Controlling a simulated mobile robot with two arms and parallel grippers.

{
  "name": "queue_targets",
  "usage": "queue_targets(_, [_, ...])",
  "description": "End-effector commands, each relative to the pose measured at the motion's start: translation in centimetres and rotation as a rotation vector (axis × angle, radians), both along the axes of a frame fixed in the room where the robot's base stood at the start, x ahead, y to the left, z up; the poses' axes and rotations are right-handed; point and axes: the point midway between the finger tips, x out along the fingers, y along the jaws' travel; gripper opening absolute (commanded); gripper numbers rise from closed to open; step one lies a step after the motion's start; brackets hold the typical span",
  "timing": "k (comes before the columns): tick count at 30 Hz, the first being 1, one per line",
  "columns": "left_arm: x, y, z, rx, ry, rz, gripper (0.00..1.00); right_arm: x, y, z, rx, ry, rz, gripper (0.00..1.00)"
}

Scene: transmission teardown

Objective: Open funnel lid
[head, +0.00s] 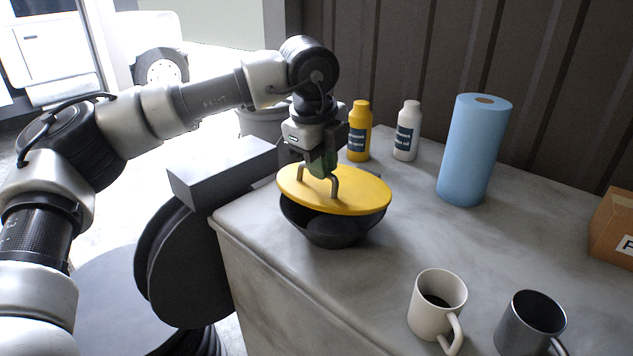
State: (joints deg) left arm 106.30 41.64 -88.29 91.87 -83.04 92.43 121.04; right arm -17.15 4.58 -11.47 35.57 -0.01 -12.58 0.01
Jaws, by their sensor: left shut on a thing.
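The yellow funnel lid (360,192) has a grey arched handle (334,186) on top. My left gripper (321,172) comes down from above and is shut on the lid's handle. The fingers partly hide the handle. The funnel rests on the grey worktop near its left edge. My right gripper is not in view.
A yellow bottle (359,132) and a white bottle (406,131) stand behind the lid. A blue paper roll (474,150) stands right of them. A white mug (437,305), a grey mug (529,325) and a cardboard box (613,226) are at the right. The worktop's middle (425,232) is clear.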

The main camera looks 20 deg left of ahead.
Motion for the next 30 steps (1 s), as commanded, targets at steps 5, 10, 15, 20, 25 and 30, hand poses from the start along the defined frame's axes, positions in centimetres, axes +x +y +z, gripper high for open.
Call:
queue_targets(5, [1.5, -0.7, 2.2, -0.004, -0.005, 0.002, 0.00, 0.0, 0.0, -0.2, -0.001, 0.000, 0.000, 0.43])
queue_targets(10, [2.8, -1.1, 3.8, -0.003, -0.004, 0.003, 0.00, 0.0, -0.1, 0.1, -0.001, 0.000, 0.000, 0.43])
queue_targets(15, [3.9, -1.6, 4.8, -0.002, -0.002, 0.002, 0.00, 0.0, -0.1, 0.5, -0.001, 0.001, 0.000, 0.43])
queue_targets(20, [4.6, -1.8, 5.2, -0.001, -0.002, 0.001, 0.00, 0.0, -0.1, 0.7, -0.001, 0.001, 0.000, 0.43])
queue_targets(25, [4.9, -1.9, 5.3, 0.000, -0.001, 0.001, 0.00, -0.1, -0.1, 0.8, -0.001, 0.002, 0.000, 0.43])
queue_targets(30, [4.9, -1.9, 5.2, 0.001, 0.000, 0.000, 0.00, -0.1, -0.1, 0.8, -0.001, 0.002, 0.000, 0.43])
